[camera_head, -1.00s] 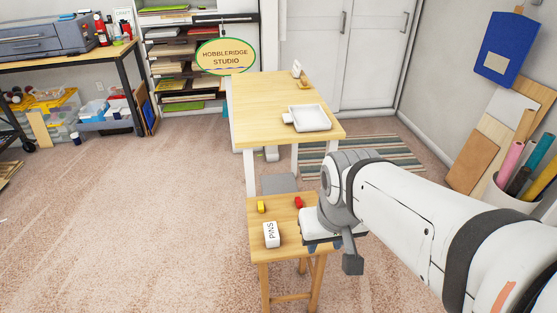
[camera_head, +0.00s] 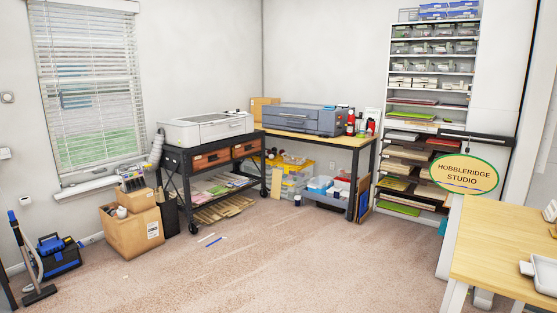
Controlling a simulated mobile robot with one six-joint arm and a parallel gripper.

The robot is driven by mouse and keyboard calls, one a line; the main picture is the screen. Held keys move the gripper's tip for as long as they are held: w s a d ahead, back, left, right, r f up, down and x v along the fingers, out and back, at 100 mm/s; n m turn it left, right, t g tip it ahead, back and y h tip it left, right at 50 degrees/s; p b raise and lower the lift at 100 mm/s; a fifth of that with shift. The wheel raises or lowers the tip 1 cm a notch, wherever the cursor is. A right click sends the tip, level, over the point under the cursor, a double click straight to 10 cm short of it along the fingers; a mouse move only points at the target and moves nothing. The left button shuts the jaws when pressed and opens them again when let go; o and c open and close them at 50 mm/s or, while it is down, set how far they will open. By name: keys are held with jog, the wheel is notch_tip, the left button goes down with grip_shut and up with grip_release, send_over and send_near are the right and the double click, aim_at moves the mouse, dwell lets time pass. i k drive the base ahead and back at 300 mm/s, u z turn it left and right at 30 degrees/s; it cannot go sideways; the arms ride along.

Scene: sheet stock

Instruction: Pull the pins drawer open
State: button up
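Two brown drawers show side by side in the dark cart (camera_head: 176,172) by the back wall: a left drawer (camera_head: 211,159) and a right drawer (camera_head: 246,148). Both look shut. I cannot read any label on them, so I cannot tell which is the pins drawer. My gripper and arm are not in view.
A white machine (camera_head: 207,128) stands on the cart. A wooden-topped table (camera_head: 365,141) with a grey printer (camera_head: 305,119) is to its right. Cardboard boxes (camera_head: 132,232) stand at left. A light wooden table (camera_head: 500,245) fills the lower right. The carpet (camera_head: 270,270) between is mostly clear.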

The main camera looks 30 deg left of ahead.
aim_at(203, 161)
jog(key=u, duration=1.45)
jog(key=i, duration=0.9)
jog(key=z, duration=0.35)
jog(key=i, duration=2)
jog(key=z, duration=0.2)
jog(key=i, duration=1.85)
jog(key=u, duration=0.3)
jog(key=i, duration=2.05)
jog(key=u, duration=0.35)
jog(key=i, duration=0.85)
jog(key=u, duration=0.15)
